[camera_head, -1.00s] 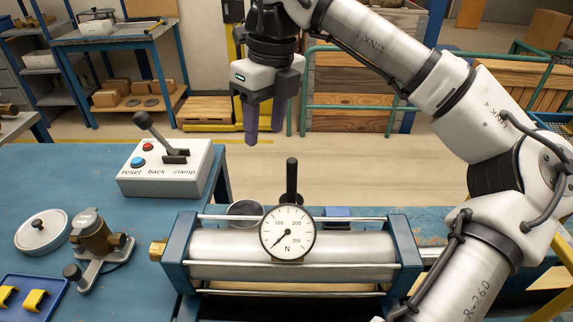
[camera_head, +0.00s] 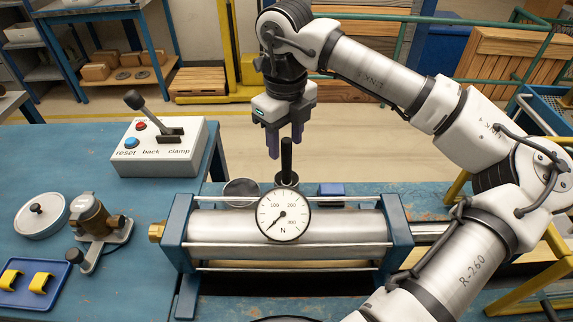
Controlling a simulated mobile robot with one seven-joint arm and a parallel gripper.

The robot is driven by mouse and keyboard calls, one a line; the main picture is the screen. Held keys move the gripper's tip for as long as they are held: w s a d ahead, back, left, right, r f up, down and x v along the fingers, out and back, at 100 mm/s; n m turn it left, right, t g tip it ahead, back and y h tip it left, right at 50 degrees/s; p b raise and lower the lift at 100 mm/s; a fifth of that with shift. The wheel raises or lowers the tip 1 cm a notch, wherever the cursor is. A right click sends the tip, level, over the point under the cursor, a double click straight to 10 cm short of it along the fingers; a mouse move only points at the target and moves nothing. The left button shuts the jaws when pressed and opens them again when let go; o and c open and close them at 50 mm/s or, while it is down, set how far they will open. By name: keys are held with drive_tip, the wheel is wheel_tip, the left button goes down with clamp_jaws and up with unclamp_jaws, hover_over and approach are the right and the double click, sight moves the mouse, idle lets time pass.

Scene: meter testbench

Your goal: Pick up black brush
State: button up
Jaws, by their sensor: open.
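A black upright handle (camera_head: 287,158) stands behind the pressure gauge in the head view. It looks like the black brush, but its lower end is hidden by the gauge, so I cannot see bristles. My gripper (camera_head: 284,146) points down with its two purple fingers apart and empty. Its fingertips appear beside the top of the handle in the picture. I cannot tell whether they are at the same depth or touching it.
The round dial gauge (camera_head: 284,214) sits on the metal cylinder (camera_head: 340,227) in a blue frame. A round dark cup (camera_head: 241,190) and a small blue block (camera_head: 331,191) flank the handle. A lever box (camera_head: 158,150) stands on the left.

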sight(287, 170)
drive_tip(key=shift+d+f+p, duration=0.1)
drive_tip(key=shift+f+p, duration=0.3)
drive_tip(key=shift+f, duration=1.25)
drive_tip(key=shift+c, duration=0.2)
clamp_jaws()
drive_tip(key=shift+r, duration=0.1)
